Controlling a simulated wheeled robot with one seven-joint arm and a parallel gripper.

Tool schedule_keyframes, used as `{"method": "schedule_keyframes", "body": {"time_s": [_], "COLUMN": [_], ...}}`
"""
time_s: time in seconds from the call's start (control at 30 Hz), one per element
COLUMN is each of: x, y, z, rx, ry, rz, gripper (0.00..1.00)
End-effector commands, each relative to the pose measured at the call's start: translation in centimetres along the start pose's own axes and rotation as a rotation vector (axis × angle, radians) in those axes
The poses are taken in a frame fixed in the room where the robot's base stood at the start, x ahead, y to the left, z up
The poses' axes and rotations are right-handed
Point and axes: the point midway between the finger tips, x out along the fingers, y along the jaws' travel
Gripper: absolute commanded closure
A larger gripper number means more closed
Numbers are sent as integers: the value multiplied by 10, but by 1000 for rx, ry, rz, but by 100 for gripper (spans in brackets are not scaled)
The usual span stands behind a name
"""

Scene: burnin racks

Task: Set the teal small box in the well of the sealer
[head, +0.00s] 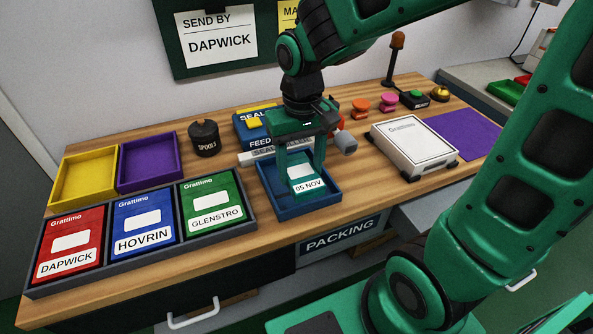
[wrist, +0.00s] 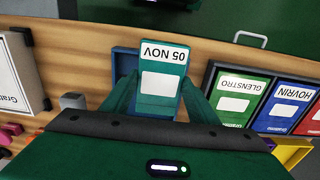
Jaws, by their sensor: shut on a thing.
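The teal small box (head: 301,171) has a white label reading "05 NOV". It is between the two fingers of my gripper (head: 303,176), which is shut on it. It also shows in the wrist view (wrist: 160,111), with my gripper (wrist: 159,98) around its sides. The box is over or within the blue open-topped well (head: 333,199) at the front of the blue sealer (head: 243,130). I cannot tell whether it touches the floor of the well. A strip of the well (wrist: 125,60) shows beside the box in the wrist view. My gripper partly hides the sealer.
A dark rack with red (head: 70,245), blue (head: 144,225) and green (head: 212,205) boxes stands left of the well. Behind are a yellow tray (head: 83,178), purple tray (head: 148,161) and black spool pot (head: 204,139).

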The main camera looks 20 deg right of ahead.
Motion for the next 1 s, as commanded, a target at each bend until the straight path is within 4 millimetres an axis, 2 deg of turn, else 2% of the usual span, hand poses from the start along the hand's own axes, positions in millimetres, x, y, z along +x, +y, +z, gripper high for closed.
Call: {"method": "schedule_keyframes", "body": {"time_s": [0.3,0.43,0.63,0.83,1.0], "x": [35,44,53,79,90], "y": [11,16,19,19,19], "z": [-54,-70,-79,-78,-78], "rx": [-11,-12,-13,-13,-13], "ry": [-3,-1,-1,-4,-1], "rz": [1,1,1,1,1], "gripper": [74,74,74,74,74]}}
